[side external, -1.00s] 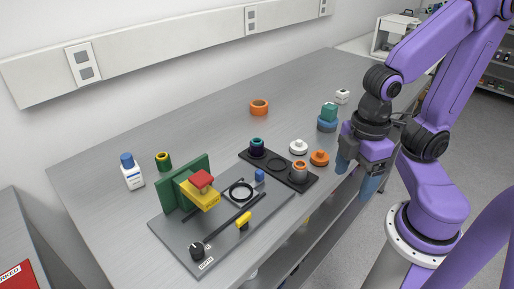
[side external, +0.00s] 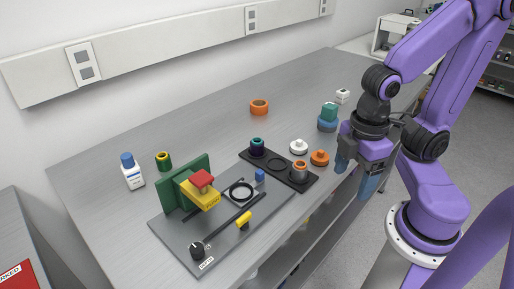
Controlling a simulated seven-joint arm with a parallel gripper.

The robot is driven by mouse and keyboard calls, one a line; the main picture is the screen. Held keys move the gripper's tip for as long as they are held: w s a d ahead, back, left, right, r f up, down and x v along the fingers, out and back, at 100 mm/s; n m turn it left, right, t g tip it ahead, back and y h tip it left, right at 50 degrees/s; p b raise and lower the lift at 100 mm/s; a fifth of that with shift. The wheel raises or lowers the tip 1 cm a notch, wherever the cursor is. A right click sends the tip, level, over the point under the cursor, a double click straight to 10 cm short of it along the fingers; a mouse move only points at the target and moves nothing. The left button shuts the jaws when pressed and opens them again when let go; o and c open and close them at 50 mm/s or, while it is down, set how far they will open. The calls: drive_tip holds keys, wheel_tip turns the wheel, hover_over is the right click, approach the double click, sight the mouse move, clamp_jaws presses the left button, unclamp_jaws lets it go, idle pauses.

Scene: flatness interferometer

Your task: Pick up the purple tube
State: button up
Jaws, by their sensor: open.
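A short dark purple tube (side external: 257,150) with a teal rim stands upright in the left part of a black holder (side external: 277,170) on the bench. My gripper (side external: 355,176) is open and empty, with its blue-grey fingers pointing down. It hangs at the bench's front edge, to the right of the holder and well apart from the tube.
A grey tube with an orange rim (side external: 299,171) stands at the holder's right end. A white knob (side external: 298,147) and an orange knob (side external: 319,157) lie between holder and gripper. A fixture plate (side external: 222,252) with a green block (side external: 173,194) is at front left. The bench behind is mostly clear.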

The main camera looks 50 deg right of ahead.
drive_tip(key=w+f+n+t+h, duration=0.1)
drive_tip(key=w+n+h, duration=0.45)
drive_tip(key=w, duration=1.25)
drive_tip(key=n+t+h, duration=0.1)
drive_tip(key=n+h, duration=0.1)
drive_tip(key=h, duration=0.6)
hover_over(258, 142)
drive_tip(key=a, duration=0.3)
wheel_tip(258, 142, down, 3)
drive_tip(key=f, duration=0.6)
drive_tip(key=shift+w+d, duration=0.1)
drive_tip(key=shift+d, duration=0.15)
drive_tip(key=shift+f+x, duration=0.2)
drive_tip(key=shift+x, duration=2.4)
drive_tip(key=shift+a, duration=0.1)
drive_tip(key=c, duration=1)
